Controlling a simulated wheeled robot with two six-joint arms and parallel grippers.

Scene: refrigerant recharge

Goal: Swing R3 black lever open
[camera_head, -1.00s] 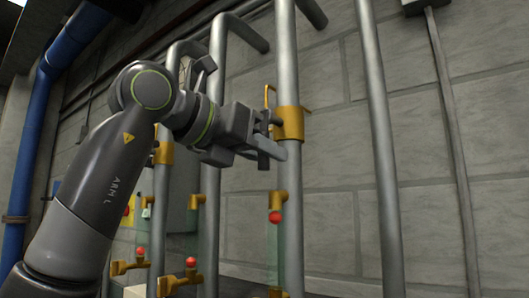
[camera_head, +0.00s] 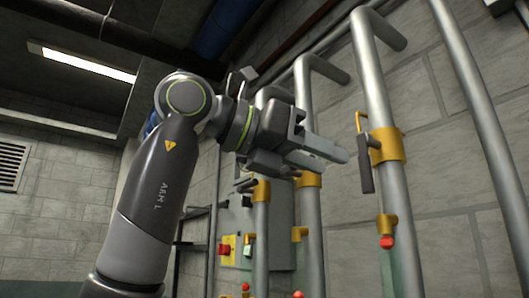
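A black lever (camera_head: 366,163) hangs almost parallel to the right brass-collared pipe, on the left side of its brass valve body (camera_head: 388,147). No R3 label is readable. My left gripper (camera_head: 335,161) is just left of this lever in the picture, with its two grey fingers pointing right. The fingers look slightly apart, with nothing seen between them. A narrow gap shows between the fingertips and the lever. Brass valves on the middle pipe (camera_head: 309,180) and the left pipe (camera_head: 261,190) are partly behind my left gripper. My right gripper is not in view.
A bare grey pipe (camera_head: 484,110) rises at the right before the block wall. Small brass fittings with red knobs (camera_head: 387,242) sit lower on the pipes. A grey panel with a red and yellow switch (camera_head: 228,246) stands behind. A blue pipe (camera_head: 226,28) runs overhead.

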